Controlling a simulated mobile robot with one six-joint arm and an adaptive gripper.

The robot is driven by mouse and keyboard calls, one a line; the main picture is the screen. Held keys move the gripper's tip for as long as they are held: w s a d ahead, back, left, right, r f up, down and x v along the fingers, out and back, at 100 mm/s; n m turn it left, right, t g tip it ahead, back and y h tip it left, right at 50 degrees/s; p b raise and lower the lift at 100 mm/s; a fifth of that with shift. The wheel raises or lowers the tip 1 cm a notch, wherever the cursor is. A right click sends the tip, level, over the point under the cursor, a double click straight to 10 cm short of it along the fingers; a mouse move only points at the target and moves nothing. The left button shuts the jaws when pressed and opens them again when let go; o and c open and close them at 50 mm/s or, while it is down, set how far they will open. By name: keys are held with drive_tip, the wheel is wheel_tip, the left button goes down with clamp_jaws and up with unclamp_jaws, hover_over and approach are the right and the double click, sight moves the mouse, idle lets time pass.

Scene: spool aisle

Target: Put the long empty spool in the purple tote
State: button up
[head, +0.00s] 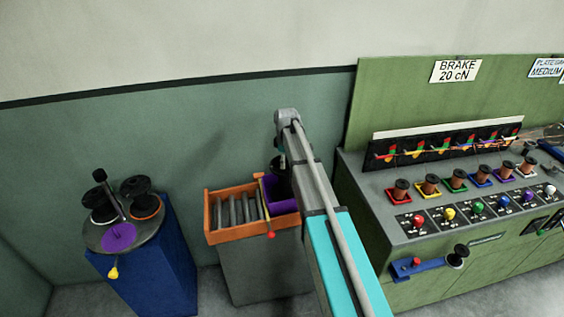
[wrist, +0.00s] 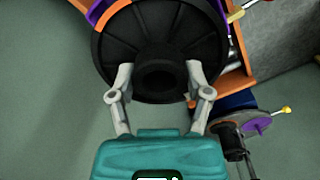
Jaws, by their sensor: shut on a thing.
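My gripper (wrist: 158,84) is shut on a black spool (wrist: 158,30). The spool shows its wide ribbed flange and dark hub end to the wrist camera, so its length is hidden. In the head view the spool (head: 277,184) is a dark shape at the purple tote (head: 283,207), partly behind my arm. The tote's purple rim (wrist: 97,13) shows beside the flange in the wrist view. The flange covers most of the tote's opening there. I cannot tell whether the spool's lower end is inside the tote or above it.
A blue stand (head: 155,262) holding black spools is at left. A green bench (head: 430,240) with several small spools is at right.

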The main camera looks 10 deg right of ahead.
drive_tip(key=shift+f, duration=0.3)
drive_tip(key=o, duration=1.3)
drive_tip(key=shift+o, duration=0.2)
drive_tip(key=shift+r, duration=0.25)
wheel_tip(320, 180, up, 13)
drive_tip(key=p, duration=1.3)
drive_tip(key=shift+f, duration=0.1)
drive_tip(key=shift+s, duration=0.1)
